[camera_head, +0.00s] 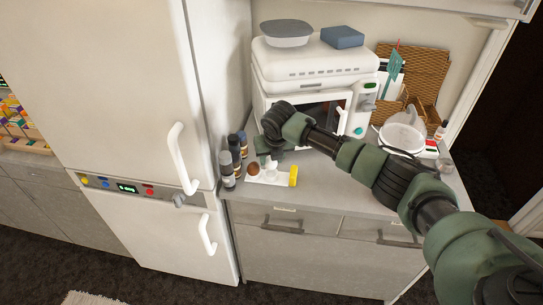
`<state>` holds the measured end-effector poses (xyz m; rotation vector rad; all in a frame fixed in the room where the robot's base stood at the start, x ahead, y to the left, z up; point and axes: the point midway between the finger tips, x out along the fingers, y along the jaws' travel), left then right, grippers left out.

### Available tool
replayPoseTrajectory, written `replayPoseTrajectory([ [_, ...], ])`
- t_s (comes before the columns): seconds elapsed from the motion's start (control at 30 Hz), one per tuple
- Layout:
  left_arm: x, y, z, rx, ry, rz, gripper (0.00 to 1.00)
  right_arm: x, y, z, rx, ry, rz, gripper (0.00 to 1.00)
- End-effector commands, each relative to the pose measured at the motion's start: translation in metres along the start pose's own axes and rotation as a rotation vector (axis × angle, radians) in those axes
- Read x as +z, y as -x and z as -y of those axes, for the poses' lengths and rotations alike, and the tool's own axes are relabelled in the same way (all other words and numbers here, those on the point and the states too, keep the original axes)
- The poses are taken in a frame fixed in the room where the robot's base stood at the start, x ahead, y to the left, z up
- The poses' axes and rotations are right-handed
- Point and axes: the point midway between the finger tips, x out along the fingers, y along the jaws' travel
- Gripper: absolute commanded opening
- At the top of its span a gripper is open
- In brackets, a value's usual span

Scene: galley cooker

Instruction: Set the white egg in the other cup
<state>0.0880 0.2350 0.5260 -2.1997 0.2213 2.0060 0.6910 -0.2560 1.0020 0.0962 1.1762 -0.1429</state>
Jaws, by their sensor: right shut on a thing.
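My right arm reaches in from the right, and its gripper (268,161) points down over the counter by the microwave. It is shut on a small white thing that I take to be the white egg (271,168); the fingers partly cover it. A brown egg (253,168) sits just left of the gripper, seemingly in a cup on a white tray (268,181). The white shapes under the gripper are too small to tell egg from cup, or whether they touch. A yellow upright thing (293,176) stands at the tray's right end. My left gripper is not in view.
Several dark bottles (228,169) stand close left of the tray, beside the fridge (130,90). The microwave (310,75) stands behind. A white pot (401,138) and a glass (445,165) are at the right. The front counter strip is clear.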

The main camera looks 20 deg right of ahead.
Motion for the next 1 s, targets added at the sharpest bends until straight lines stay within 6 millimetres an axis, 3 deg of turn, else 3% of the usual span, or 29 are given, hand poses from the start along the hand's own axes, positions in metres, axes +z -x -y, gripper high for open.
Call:
replayPoseTrajectory([
  [1.0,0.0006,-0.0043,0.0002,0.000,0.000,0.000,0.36,-0.0029,-0.0077,0.0002,0.000,0.000,0.001,0.26],
])
